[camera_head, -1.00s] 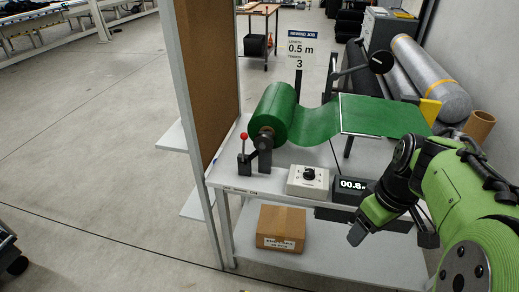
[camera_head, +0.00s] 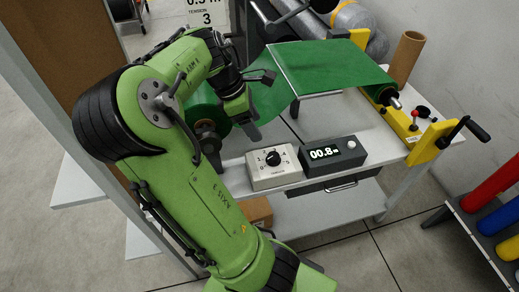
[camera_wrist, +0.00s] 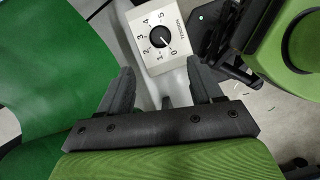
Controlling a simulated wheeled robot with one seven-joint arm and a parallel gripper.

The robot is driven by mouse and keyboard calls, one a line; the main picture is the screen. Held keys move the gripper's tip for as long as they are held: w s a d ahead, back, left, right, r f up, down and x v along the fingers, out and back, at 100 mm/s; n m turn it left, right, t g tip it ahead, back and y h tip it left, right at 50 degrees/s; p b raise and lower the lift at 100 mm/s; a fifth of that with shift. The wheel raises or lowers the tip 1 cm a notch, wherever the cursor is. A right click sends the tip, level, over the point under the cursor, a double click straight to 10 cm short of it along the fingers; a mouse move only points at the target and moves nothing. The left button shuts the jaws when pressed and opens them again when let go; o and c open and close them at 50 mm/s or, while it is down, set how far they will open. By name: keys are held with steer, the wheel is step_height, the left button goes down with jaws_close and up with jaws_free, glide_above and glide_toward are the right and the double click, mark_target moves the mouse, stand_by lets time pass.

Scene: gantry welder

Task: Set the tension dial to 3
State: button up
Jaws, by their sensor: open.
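The tension dial (camera_head: 273,158) is a black round knob on a pale box (camera_head: 284,180) at the bench's front edge, with a printed scale from 0 to 5. In the wrist view, the knob (camera_wrist: 158,37) shows beyond my fingertips, and its white mark appears to point toward 0. My gripper (camera_head: 256,125) is above the bench, up and left of the dial box, near the green sheet. In the wrist view, my gripper (camera_wrist: 160,78) has its two fingers spread with nothing held between them. It is apart from the dial.
A dark counter box (camera_head: 333,157) reading 00.8 stands right of the dial box. The green roll (camera_head: 205,115) and sheet (camera_head: 335,65) lie behind. A yellow bracket with a black crank (camera_head: 465,130) is at right. A partly cut-off sign (camera_head: 207,14) reads tension 3.

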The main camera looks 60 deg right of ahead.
mark_target(273, 156)
steer(key=b+x, duration=0.5)
steer(key=x, duration=0.8)
steer(key=shift+s+d+f, duration=0.1)
steer(key=shift+f, duration=0.25)
steer(key=shift+c, duration=0.3)
steer(key=c, duration=1)
